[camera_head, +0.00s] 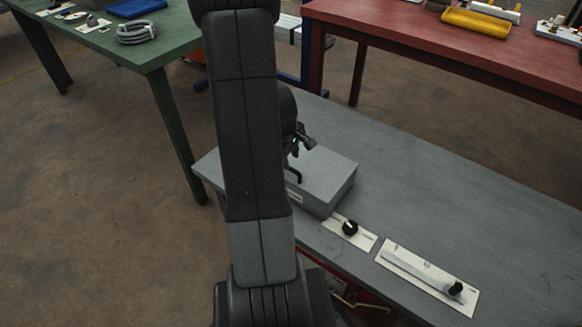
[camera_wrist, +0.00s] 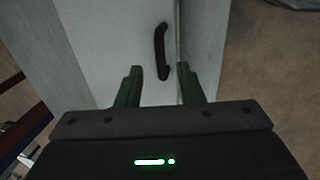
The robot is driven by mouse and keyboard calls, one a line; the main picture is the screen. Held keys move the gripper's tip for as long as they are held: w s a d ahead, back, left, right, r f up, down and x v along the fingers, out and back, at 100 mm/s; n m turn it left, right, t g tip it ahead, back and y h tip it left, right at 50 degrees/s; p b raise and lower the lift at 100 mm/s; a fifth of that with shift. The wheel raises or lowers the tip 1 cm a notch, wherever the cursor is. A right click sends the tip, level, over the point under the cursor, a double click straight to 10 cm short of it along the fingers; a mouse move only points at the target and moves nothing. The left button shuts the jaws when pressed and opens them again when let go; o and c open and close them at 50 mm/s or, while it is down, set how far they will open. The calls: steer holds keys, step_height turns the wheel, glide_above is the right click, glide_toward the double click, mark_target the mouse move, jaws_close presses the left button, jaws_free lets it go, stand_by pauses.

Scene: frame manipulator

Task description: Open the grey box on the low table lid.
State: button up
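The grey box (camera_head: 328,182) sits on the low grey table (camera_head: 440,190), and my arm hides its left part in the head view. Its lid looks shut. A black curved handle (camera_head: 294,174) is on the box; it also shows in the wrist view (camera_wrist: 161,50), close to an edge of the pale box surface (camera_wrist: 110,40). My gripper (camera_wrist: 157,68) is open, with its two green fingers apart on either side of the handle's lower end. In the head view my gripper (camera_head: 298,145) is close above the box. I cannot tell whether the fingers touch the handle.
On the low table, a white panel with a black knob (camera_head: 350,228) and a slider panel (camera_head: 428,278) lie right of the box. A green table (camera_head: 150,45) stands at the left and a red table (camera_head: 450,45) at the back right.

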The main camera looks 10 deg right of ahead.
mark_target(293, 169)
steer(key=shift+w+d+f+b, duration=0.15)
steer(key=shift+d+f+b, duration=0.1)
steer(key=shift+f, duration=0.9)
steer(key=shift+w+d+f+b, duration=0.1)
steer(key=shift+f+b, duration=0.1)
steer(key=shift+f, duration=0.9)
jaws_close()
